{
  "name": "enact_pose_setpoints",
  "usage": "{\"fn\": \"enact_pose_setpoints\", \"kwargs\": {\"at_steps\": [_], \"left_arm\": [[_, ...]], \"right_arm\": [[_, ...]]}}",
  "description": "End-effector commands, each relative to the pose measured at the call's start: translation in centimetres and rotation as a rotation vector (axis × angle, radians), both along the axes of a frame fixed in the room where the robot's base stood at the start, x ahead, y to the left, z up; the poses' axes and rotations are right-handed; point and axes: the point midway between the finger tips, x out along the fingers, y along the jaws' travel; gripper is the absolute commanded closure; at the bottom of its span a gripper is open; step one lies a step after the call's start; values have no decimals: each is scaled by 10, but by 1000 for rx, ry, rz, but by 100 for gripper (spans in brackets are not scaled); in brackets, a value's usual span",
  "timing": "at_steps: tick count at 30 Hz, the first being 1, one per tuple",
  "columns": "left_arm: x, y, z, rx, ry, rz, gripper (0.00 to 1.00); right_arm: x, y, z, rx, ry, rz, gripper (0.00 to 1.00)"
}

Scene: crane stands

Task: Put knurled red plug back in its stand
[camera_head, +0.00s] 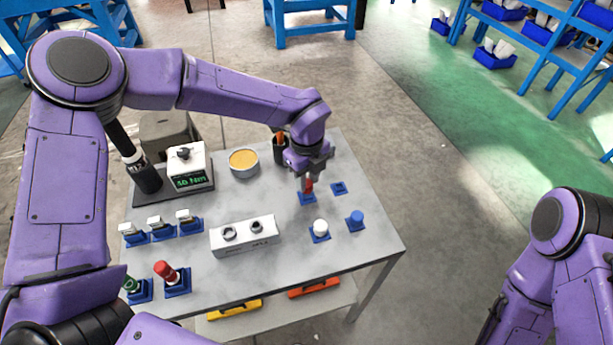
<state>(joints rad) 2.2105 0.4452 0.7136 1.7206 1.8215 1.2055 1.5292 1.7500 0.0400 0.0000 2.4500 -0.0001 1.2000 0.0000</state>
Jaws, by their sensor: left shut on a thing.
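My left gripper (309,175) points down at the right part of the grey table and is shut on the knurled red plug (308,186). The plug is upright between the fingers, directly over a small blue stand (307,198). From this view I cannot tell whether the plug's lower end is inside the stand or just above it. The fingers hide the plug's upper part. My right arm shows at the lower right, but its gripper is outside the picture.
Near the gripper are an empty-looking blue stand (339,188), a white plug (320,228) and a blue plug (356,218). A black cup (280,150) and an orange-filled bowl (243,161) stand behind. A white block (244,236) and a red-topped piece (167,272) are left.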

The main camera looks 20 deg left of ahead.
Motion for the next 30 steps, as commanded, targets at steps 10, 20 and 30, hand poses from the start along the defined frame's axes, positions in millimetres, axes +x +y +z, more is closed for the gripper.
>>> {"fn": "enact_pose_setpoints", "kwargs": {"at_steps": [10,20,30], "left_arm": [[0,0,-15,-1,1,0,100],[0,0,-18,0,0,0,38],[0,0,-17,0,0,0,38]], "right_arm": [[0,0,-12,0,0,0,100],[0,0,-14,0,0,0,100],[0,0,-13,0,0,0,100]]}}
